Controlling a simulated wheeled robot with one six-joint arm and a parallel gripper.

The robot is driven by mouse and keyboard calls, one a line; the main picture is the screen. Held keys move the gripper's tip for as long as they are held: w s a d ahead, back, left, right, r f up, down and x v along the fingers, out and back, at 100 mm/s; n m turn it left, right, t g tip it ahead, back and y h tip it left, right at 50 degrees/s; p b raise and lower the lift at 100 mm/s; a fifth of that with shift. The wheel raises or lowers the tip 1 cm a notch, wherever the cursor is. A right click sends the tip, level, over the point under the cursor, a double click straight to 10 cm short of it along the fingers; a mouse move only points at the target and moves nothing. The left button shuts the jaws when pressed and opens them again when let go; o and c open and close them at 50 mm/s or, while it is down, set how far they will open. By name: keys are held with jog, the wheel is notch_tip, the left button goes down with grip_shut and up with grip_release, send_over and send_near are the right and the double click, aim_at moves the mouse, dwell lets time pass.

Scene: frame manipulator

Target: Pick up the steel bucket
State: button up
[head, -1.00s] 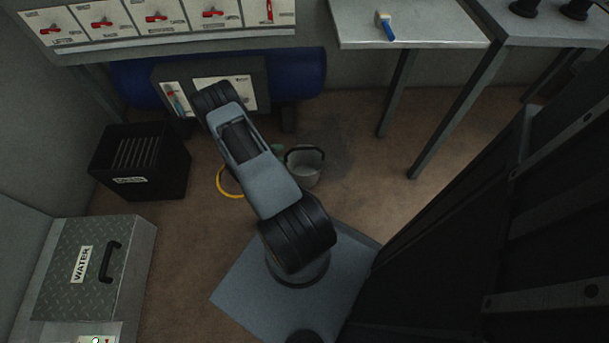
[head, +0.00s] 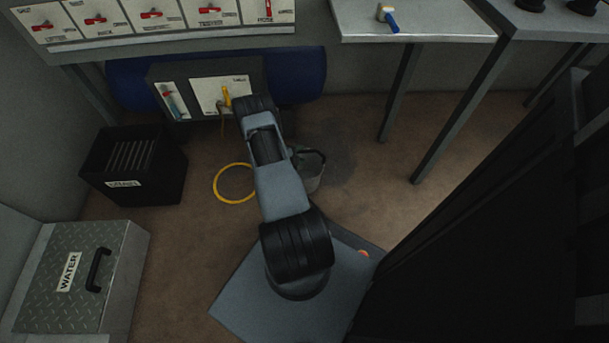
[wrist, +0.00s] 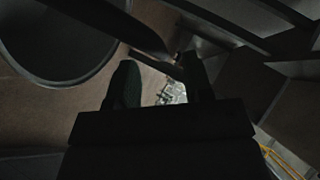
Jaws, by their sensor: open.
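The steel bucket (head: 313,173) stands on the floor just right of my arm in the head view. It is grey with a dark handle, and my arm hides its left part. In the wrist view a large round dark shape with a pale rim, likely the bucket (wrist: 62,82), fills the upper left. My gripper (wrist: 160,88) shows there as two dark fingers held apart, beside that shape. A dark bar crosses above the fingertips; I cannot tell if it is the handle. The head view hides my gripper behind my arm.
A yellow ring (head: 235,201) lies on the floor left of my arm. A black drain bin (head: 135,190) and a metal water box (head: 75,280) stand at left. A worktable (head: 415,25) is at back right. Open floor lies right of the bucket.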

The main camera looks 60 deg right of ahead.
aim_at(304, 152)
jog(key=shift+b+x, duration=0.5)
jog(key=shift+x, duration=1.1)
jog(key=shift+c, duration=0.3)
grip_shut()
